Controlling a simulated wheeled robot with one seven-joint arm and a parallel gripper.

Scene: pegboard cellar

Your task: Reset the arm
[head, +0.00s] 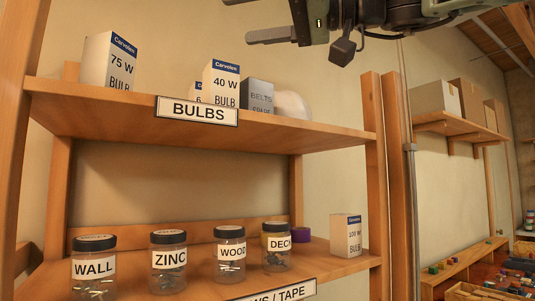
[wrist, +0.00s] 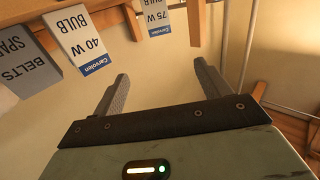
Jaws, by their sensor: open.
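My gripper (head: 240,20) is at the top edge of the head view, above and in front of the upper shelf, with its fingers pointing left. In the wrist view my gripper (wrist: 161,70) has its two grey fingers spread apart, with only bare wall seen between them. It is open and empty. The arm behind it runs off the top of the head view. No box or jar touches the fingers.
The upper shelf (head: 140,116), labelled BULBS, holds a 75 W box (head: 108,65), a 40 W box (head: 221,85) and a grey belts box (head: 257,96). Below are several jars and a 100 W box (head: 346,236). A post (head: 395,180) stands right.

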